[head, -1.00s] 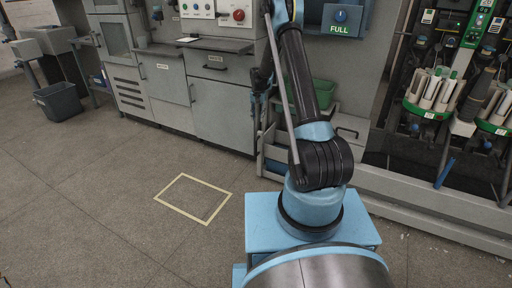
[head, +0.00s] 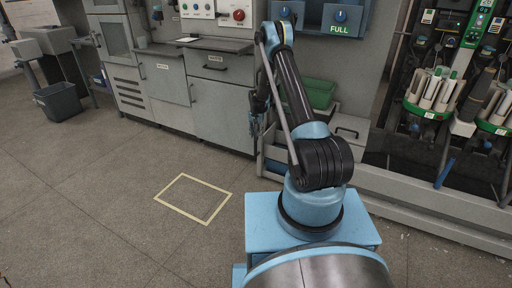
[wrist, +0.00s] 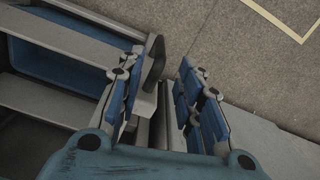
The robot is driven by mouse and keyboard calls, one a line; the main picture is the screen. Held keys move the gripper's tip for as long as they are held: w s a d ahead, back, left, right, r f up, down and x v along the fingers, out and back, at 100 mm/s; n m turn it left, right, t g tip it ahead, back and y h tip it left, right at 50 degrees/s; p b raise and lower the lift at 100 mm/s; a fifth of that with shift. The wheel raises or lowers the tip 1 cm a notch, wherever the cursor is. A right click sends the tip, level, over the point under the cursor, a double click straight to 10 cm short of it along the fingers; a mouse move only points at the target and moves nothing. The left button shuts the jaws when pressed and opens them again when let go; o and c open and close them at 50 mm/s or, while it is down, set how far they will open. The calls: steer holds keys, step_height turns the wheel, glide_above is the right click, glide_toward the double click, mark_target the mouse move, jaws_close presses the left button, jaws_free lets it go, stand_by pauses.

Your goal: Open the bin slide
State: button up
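The bin slide shows as a low grey frame (head: 272,152) at the foot of the machine, partly hidden behind my arm. In the wrist view its grey rails and blue bins (wrist: 62,68) fill the left side. A dark bar handle (wrist: 153,62) stands at its front edge. My gripper (wrist: 161,65) is open, with the handle between its blue-padded fingers, nearer the left one. I cannot tell whether the left finger touches it. In the head view my gripper (head: 256,118) is small and dark beside the slide's left end.
A green bin (head: 318,92) sits behind my arm. Grey cabinets (head: 222,112) stand to the left, and a winder with cones (head: 435,92) to the right. A yellow floor outline (head: 193,198) lies on open floor. A dark waste bin (head: 60,101) stands far left.

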mark_target(256, 142)
step_height(256, 142, down, 8)
steer(key=shift+f, duration=0.25)
stand_by(0.4)
jaws_close()
steer(key=shift+a, duration=0.1)
